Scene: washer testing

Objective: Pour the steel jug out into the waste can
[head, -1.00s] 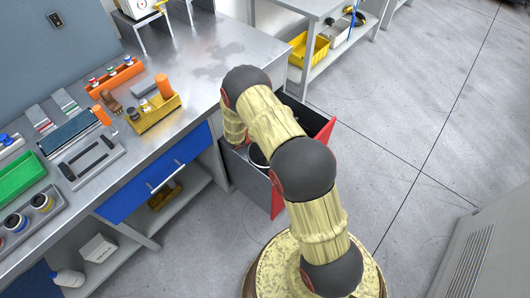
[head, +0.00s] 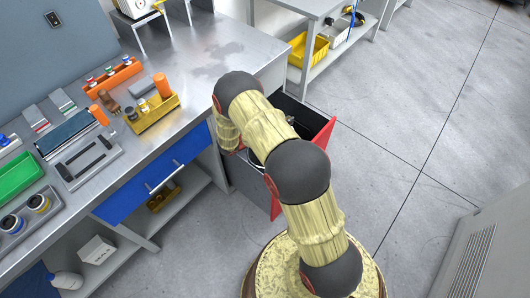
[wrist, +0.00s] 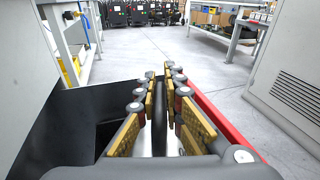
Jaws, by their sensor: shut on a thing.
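In the head view my arm hides the gripper and most of the jug.
The workbench (head: 215,50) stands close on the left, with a blue drawer (head: 150,178) and a yellow tray (head: 152,118). A second bench (head: 345,55) is behind. A grey cabinet (head: 490,245) stands at right. The floor between is clear.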

